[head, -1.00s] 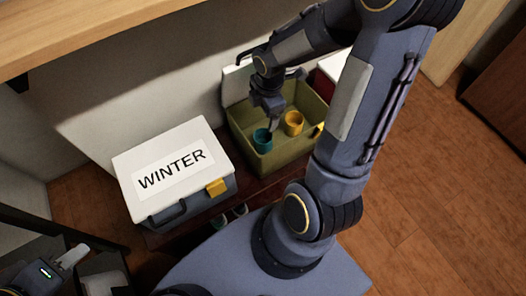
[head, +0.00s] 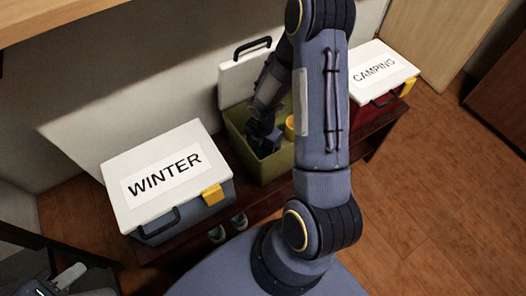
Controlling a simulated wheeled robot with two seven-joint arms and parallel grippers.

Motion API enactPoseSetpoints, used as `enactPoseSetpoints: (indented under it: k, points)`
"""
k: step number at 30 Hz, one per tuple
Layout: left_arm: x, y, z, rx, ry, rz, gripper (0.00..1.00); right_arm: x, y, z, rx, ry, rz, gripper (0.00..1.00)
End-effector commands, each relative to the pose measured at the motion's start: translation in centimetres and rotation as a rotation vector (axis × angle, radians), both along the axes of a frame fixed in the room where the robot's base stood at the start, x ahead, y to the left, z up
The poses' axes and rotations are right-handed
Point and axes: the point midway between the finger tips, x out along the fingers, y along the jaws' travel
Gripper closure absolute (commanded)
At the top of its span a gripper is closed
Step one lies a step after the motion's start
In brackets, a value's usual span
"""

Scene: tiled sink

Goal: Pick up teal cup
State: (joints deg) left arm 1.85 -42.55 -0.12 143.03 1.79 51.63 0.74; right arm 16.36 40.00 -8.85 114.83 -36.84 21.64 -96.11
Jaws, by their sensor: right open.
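The olive-green open box (head: 281,166) stands on a dark bench, its white lid raised at the back. My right gripper (head: 263,147) is down inside the box near its left side, with its jaws open. The teal cup cannot be made out now; the gripper covers the spot where it stood. A yellow cup (head: 289,128) stands in the box to the right of the gripper, partly hidden by my arm. My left gripper (head: 68,276) is at the lower left edge, away from the box, and its jaws cannot be read.
A closed box labelled WINTER (head: 168,176), with a white lid and yellow latch, stands left of the green box. A red box labelled CAMPING (head: 382,78) stands to the right. Shoes (head: 228,228) sit below the bench. A wooden shelf (head: 120,28) overhangs at upper left.

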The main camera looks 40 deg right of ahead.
Motion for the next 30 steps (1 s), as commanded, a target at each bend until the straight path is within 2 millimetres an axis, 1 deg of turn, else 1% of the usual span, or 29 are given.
enactPoseSetpoints:
  k: [7, 18, 26, 30]
  points:
    - [0.0, 0.0, 0.0, 0.000, 0.000, 0.000, 0.64, 0.1, 0.0, -0.1, 0.000, -0.002, 0.000, 0.17]
    - [0.0, 0.0, 0.0, 0.000, 0.000, 0.000, 0.64, 0.0, 0.0, -0.1, -0.001, -0.001, -0.001, 0.66]
    - [0.0, 0.0, 0.1, 0.000, 0.000, 0.000, 0.64, 0.0, 0.0, 0.1, -0.001, -0.001, -0.001, 0.66]
    - [0.0, 0.0, 0.5, 0.000, 0.000, 0.000, 0.64, 0.0, 0.0, 0.9, -0.001, -0.001, -0.002, 0.66]
